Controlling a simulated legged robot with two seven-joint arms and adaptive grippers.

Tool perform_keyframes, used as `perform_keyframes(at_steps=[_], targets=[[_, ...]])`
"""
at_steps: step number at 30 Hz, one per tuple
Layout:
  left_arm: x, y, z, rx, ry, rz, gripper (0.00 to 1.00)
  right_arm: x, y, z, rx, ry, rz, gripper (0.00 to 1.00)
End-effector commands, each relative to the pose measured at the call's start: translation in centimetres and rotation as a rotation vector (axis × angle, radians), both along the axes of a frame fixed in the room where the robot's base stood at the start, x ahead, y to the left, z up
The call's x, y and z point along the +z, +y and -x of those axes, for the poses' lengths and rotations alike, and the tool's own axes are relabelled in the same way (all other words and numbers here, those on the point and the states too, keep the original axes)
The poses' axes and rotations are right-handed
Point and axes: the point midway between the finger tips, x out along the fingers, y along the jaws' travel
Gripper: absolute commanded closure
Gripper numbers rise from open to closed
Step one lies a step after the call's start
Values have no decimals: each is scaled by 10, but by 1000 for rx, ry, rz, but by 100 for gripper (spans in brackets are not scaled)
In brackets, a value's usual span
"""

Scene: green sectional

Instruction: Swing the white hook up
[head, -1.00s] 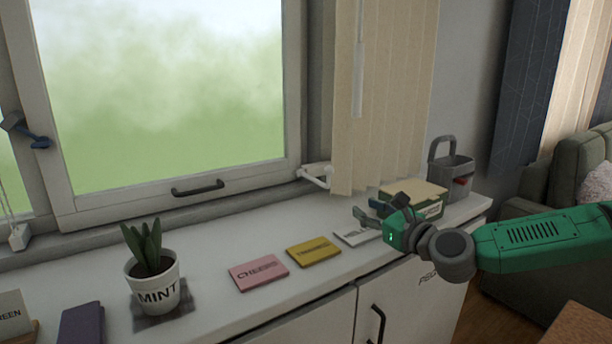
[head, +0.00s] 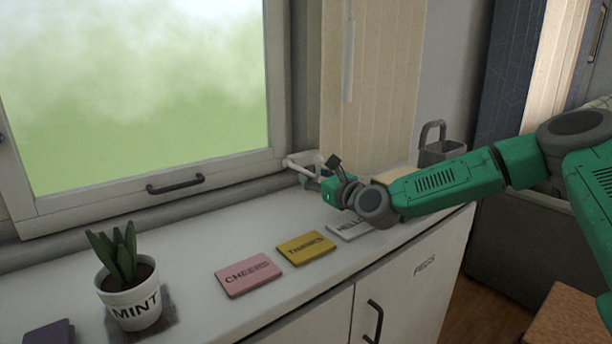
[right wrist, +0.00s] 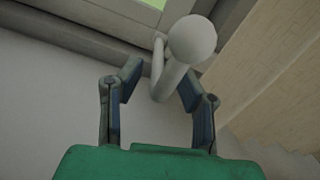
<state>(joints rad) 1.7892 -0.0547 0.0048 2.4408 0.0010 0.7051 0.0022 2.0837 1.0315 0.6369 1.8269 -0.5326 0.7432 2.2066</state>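The white hook (head: 296,161) is at the lower right corner of the window frame, low over the sill. In the right wrist view the hook (right wrist: 192,40) shows a round knob and a short stem below it. My right gripper (head: 316,172) has reached the hook from the right. In the right wrist view its two fingers (right wrist: 160,84) are open, one on each side of the stem, with gaps visible. In the head view the gripper partly hides the hook. My left gripper is not in view.
Pink (head: 248,274), yellow (head: 306,248) and white (head: 350,230) cards lie on the white counter (head: 215,315). A potted plant (head: 130,290) stands at left. A grey caddy (head: 436,152) stands behind my right arm. Vertical blinds (head: 370,90) hang just right of the hook.

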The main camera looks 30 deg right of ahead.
Motion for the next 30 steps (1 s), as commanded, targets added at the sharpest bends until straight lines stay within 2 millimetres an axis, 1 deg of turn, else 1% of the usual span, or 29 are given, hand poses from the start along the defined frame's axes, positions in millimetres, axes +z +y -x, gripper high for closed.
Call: perform_keyframes(at_steps=[1,3,6,16,17,18,19,26,30], targets=[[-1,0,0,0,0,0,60,0,1,-8,1,0,4,68],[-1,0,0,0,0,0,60,0,2,-15,0,0,3,68],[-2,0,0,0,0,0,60,0,2,-22,0,0,2,68],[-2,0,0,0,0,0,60,0,1,-25,-1,0,-1,68],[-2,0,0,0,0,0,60,0,1,-25,-1,0,-1,75],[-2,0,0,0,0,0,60,0,1,-25,-1,0,-1,89],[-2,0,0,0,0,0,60,0,1,-25,-1,0,-1,100],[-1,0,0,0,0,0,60,1,1,-25,-1,1,0,100],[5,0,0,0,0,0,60,4,1,-25,-2,17,0,100]])
